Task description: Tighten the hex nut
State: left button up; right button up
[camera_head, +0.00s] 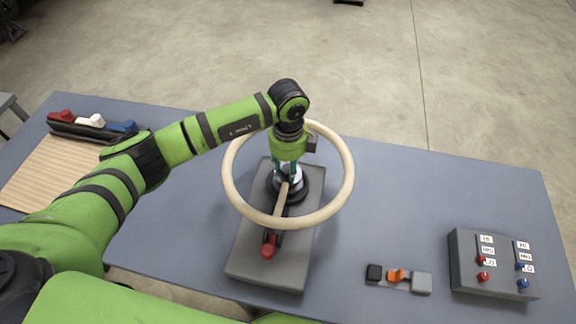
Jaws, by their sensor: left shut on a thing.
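My left gripper (287,174) comes down from above at the middle of the grey block (265,262). Its teal fingers point down and are shut on a small silvery piece at the hub, which looks like the hex nut (292,179). The fingers and wrist hide much of it, so its six-sided shape cannot be made out. A dark round collar (314,184) surrounds the hub on the block. My right gripper is not in view.
A large beige ring (230,190) with a spoke encircles the gripper. A red-tipped lever (268,247) is at the block's front. At left are a slatted board (45,172) and coloured rockers (90,121). The blue-grey table (420,205) is clear between.

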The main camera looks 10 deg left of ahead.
aim_at(288, 168)
pick_arm(q)
jog(key=shift+f+m+b, duration=0.25)
jog(key=shift+m+b, duration=0.15)
jog(key=shift+m, duration=0.2)
jog(key=shift+r+m, duration=0.25)
jog(key=shift+m, duration=0.25)
jog(key=o, duration=1.1)
jog(key=shift+o, duration=0.2)
notch_tip(288, 168, up, 12)
